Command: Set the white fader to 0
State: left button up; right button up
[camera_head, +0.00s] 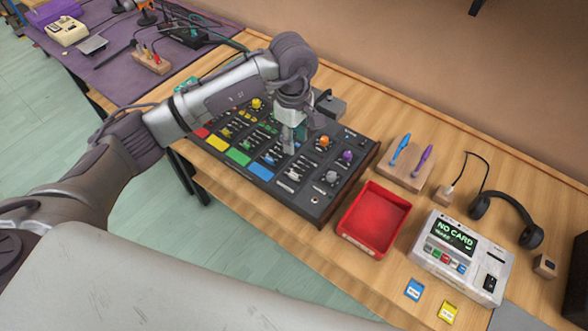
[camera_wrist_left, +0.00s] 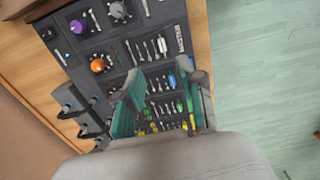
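The dark mixer panel (camera_head: 322,197) lies on the wooden table, with coloured pads and rows of small faders. A white-capped fader (camera_wrist_left: 162,46) appears to stand in the row near the orange knob in the left wrist view. In the head view the matching row (camera_head: 292,174) is small and its setting cannot be read. My left gripper (camera_head: 290,148) points down over the panel. In the left wrist view its teal fingers (camera_wrist_left: 160,80) are apart with nothing visible held between them. Contact with the panel cannot be told. My right gripper is not in view.
Orange (camera_head: 324,141) and purple (camera_head: 347,155) knobs rise right of my gripper. Blue (camera_head: 414,290) and yellow (camera_head: 448,311) cards lie in front.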

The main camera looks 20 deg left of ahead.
aim_at(294, 174)
pick_arm(q)
jog(key=f+p, duration=0.3)
jog(key=f, duration=0.9)
jog(key=shift+a+p, duration=0.2)
jog(key=shift+p, duration=0.1)
jog(key=shift+f, duration=0.85)
jog(key=shift+c, duration=0.3)
grip_shut()
